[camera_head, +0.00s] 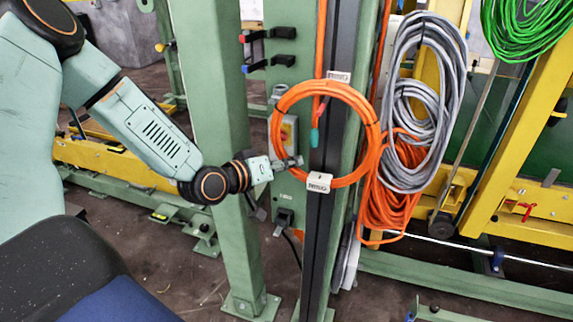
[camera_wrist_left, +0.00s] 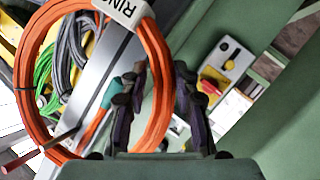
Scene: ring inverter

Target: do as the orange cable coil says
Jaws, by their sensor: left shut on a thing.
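The orange cable coil (camera_head: 370,118) is a round ring against a dark upright rail, with two white labels, an upper one (camera_head: 339,77) and a lower one (camera_head: 319,182). Their print is too small to read in the head view. In the left wrist view the coil (camera_wrist_left: 38,125) shows large, and a label (camera_wrist_left: 122,8) reads "RIN", cut off by the frame. A teal cable end (camera_wrist_left: 110,93) hangs inside the ring. My left gripper (camera_head: 293,162) is at the ring's left side. Its fingers (camera_wrist_left: 162,100) lie on both sides of the orange strands, shut on them. My right gripper is not in view.
A switch box (camera_head: 289,131) with a yellow and red switch stands behind the ring. A green post (camera_head: 215,130) stands close behind my left wrist. Grey cable (camera_head: 428,110) and a looser orange bundle (camera_head: 392,205) hang to the right; green cable (camera_head: 525,25) hangs top right.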

